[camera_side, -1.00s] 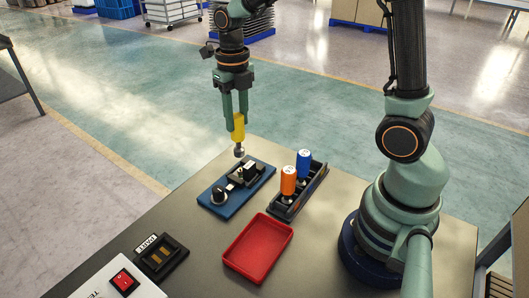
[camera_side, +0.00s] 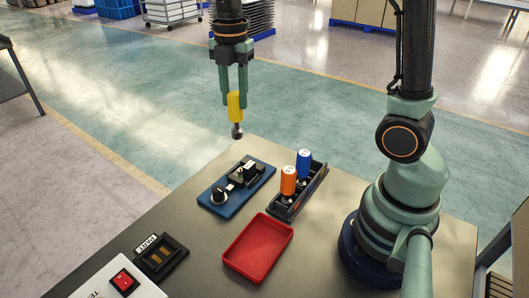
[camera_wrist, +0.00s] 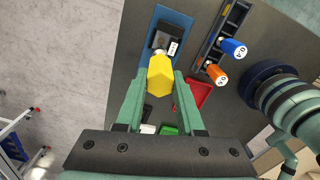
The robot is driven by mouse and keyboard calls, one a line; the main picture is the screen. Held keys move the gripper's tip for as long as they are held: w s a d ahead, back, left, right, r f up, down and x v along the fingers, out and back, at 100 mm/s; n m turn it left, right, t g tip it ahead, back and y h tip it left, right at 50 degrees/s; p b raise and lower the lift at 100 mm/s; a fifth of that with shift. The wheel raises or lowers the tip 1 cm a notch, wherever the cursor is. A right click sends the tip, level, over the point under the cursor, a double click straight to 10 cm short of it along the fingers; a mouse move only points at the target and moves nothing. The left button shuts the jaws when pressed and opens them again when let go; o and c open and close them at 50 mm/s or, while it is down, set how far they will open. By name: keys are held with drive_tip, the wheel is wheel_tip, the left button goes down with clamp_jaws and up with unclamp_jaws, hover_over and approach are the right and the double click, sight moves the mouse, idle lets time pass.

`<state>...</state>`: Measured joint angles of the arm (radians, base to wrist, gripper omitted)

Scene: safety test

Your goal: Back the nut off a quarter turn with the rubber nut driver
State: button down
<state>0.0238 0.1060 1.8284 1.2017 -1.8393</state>
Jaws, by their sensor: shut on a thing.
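My gripper (camera_side: 234,98) is shut on a yellow-handled driver (camera_side: 235,107) with a dark metal socket end pointing down. In the side view the driver hangs upright in the air, apart from and above the far end of the blue board (camera_side: 224,207). The board carries a black block (camera_side: 246,172) and a round dark knob (camera_side: 219,197); the nut is too small to make out. In the wrist view the yellow handle (camera_wrist: 160,76) sits between both fingers and hides part of the board (camera_wrist: 180,21).
A black rack (camera_side: 312,186) holds an orange driver (camera_side: 288,181) and a blue driver (camera_side: 304,163) right of the board. A red tray (camera_side: 258,248) lies in front. A black holder (camera_side: 161,258) and a white box with a red switch (camera_side: 123,281) stand front left.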

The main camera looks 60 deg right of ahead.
sight(237, 120)
drive_tip(key=shift+f, duration=4.75)
drive_tip(key=shift+f, duration=1.05)
drive_tip(key=shift+n, duration=0.4)
drive_tip(key=n, duration=0.6)
drive_tip(key=shift+r, duration=2.55)
